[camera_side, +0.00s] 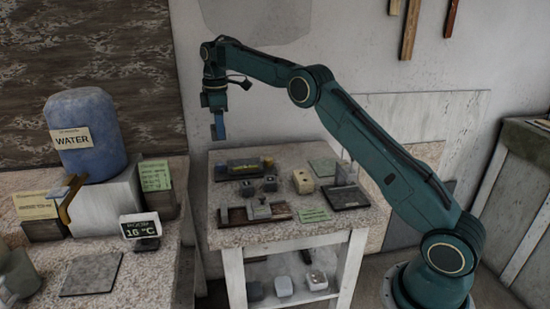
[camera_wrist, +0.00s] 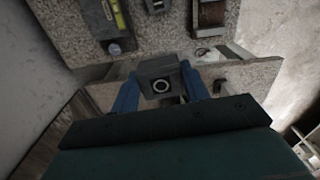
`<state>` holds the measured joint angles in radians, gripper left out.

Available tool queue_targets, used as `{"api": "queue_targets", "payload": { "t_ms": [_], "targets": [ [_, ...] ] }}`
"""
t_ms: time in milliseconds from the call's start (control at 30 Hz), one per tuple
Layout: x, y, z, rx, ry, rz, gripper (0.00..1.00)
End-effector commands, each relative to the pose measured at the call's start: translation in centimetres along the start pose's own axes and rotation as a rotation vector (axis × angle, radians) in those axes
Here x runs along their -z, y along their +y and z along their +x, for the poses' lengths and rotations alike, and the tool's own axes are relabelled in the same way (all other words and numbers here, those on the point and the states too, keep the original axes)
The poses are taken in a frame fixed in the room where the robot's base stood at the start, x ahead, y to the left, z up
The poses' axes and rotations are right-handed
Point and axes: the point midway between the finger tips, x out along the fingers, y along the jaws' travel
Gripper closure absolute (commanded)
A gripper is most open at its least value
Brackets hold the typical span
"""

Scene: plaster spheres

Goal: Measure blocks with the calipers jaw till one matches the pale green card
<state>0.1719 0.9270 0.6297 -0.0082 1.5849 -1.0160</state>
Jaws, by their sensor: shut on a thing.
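My gripper (camera_side: 218,132) is raised in the air above the back left corner of the small table (camera_side: 225,238). In the wrist view its blue fingers (camera_wrist: 160,92) are shut on a dark grey block (camera_wrist: 150,68) with a pale ring on its face. On the table are two dark blocks (camera_side: 247,188) (camera_side: 270,183) and a cream block (camera_side: 303,181). A brown and grey device (camera_side: 258,212), perhaps the calipers, lies at the front. A pale green card (camera_side: 314,214) lies at the front right; another green card (camera_side: 155,175) stands on the left bench. Their writing is too small to read.
A yellow and dark bar (camera_side: 244,167) lies at the table's back, and a dark flat device (camera_side: 347,196) at its right. On the left bench stand a blue water jug (camera_side: 86,135), a room display reading 16 °C (camera_side: 140,227) and a grey tile (camera_side: 91,274). Several objects sit on the lower shelf.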

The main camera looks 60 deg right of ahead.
Motion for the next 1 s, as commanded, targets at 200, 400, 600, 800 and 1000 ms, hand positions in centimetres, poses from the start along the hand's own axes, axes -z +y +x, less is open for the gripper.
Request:
{"api": "queue_targets", "payload": {
  "t_ms": [200,400,600,800,1000],
  "targets": [
    [0.0,0.0,0.0,-0.001,0.000,0.000,0.83],
    [0.0,0.0,0.0,-0.001,0.001,0.000,0.83],
    [0.0,-0.1,0.1,-0.001,0.000,0.000,0.83],
    [0.1,-0.6,0.6,0.001,0.000,0.004,0.83],
    [0.3,-1.6,1.6,0.001,0.000,0.011,0.83]
  ]
}}
